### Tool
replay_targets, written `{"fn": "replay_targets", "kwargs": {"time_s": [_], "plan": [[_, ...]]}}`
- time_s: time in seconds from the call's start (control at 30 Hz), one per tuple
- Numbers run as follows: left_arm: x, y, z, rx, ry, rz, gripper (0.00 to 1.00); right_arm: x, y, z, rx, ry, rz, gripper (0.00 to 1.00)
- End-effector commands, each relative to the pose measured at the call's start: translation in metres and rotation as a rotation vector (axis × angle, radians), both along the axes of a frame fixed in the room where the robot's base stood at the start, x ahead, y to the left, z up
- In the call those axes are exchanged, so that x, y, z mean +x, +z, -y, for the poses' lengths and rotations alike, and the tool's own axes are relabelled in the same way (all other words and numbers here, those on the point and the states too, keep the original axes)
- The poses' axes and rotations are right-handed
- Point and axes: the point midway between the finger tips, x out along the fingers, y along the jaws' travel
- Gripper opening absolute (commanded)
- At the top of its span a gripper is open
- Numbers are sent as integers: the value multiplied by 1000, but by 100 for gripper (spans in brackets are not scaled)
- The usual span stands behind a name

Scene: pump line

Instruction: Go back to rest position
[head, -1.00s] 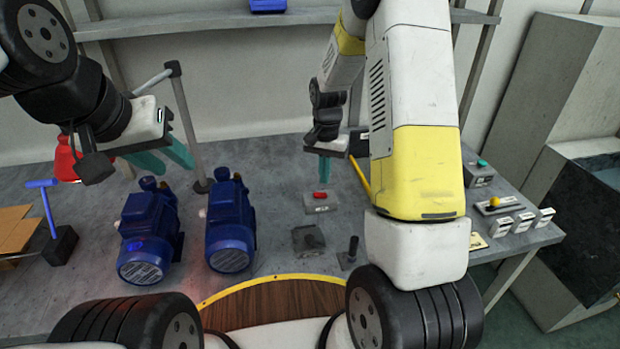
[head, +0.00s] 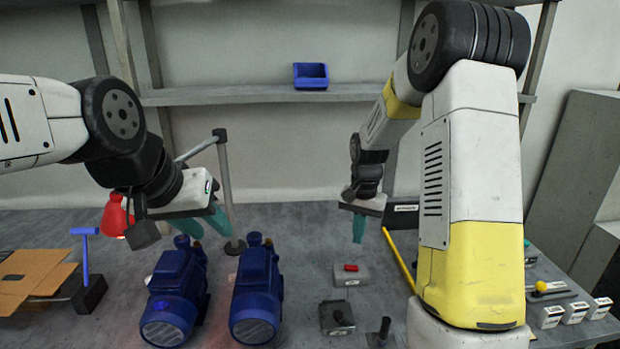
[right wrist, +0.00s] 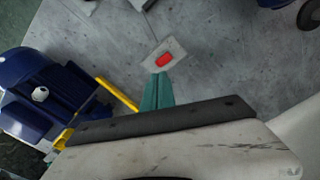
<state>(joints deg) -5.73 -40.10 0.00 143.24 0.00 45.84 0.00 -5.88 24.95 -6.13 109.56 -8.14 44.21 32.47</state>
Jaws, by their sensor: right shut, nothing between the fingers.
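My left gripper (head: 214,217) is at the left of the head view, above and behind the two blue pumps. Its teal fingers point down to the right and look parted, with nothing visible between them. My right gripper (head: 358,230) hangs over the back middle of the table, with its teal fingers together and empty. In the right wrist view its shut fingers (right wrist: 157,92) point toward a grey box with a red switch (right wrist: 164,59). The same red-switch box (head: 351,274) sits below the gripper in the head view. The gripper appears apart from it.
Two blue pumps (head: 175,296) (head: 256,294) stand on the grey table (head: 300,225). A blue-handled tool (head: 86,262), cardboard (head: 30,275) and a red container (head: 115,216) are at left. A yellow bar (head: 398,258) lies at right. A shelf (head: 220,95) holds a blue bin (head: 311,76).

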Motion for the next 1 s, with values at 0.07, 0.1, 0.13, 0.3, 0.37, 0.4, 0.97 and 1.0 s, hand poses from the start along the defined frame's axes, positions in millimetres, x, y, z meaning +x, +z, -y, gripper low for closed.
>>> {"fn": "replay_targets", "kwargs": {"time_s": [0.07, 0.1, 0.13, 0.3, 0.37, 0.4, 0.97, 1.0], "plan": [[0, 0, 0, 0, 0, 0, 36, -12, 31, -1, 17, 31, 47, 0], [0, 0, 0, 0, 0, 0, 36, -20, 47, -1, 26, 51, 71, 0], [0, 0, 0, 0, 0, 0, 36, -26, 60, -2, 33, 69, 91, 0], [0, 0, 0, 0, 0, 0, 36, -72, 119, -6, 61, 171, 203, 0], [0, 0, 0, 0, 0, 0, 36, -90, 136, -8, 67, 208, 243, 0], [0, 0, 0, 0, 0, 0, 36, -103, 146, -8, 69, 233, 270, 0], [0, 0, 0, 0, 0, 0, 36, -232, 197, -20, 32, 492, 551, 0], [0, 0, 0, 0, 0, 0, 36, -234, 197, -20, 31, 497, 554, 0]]}}
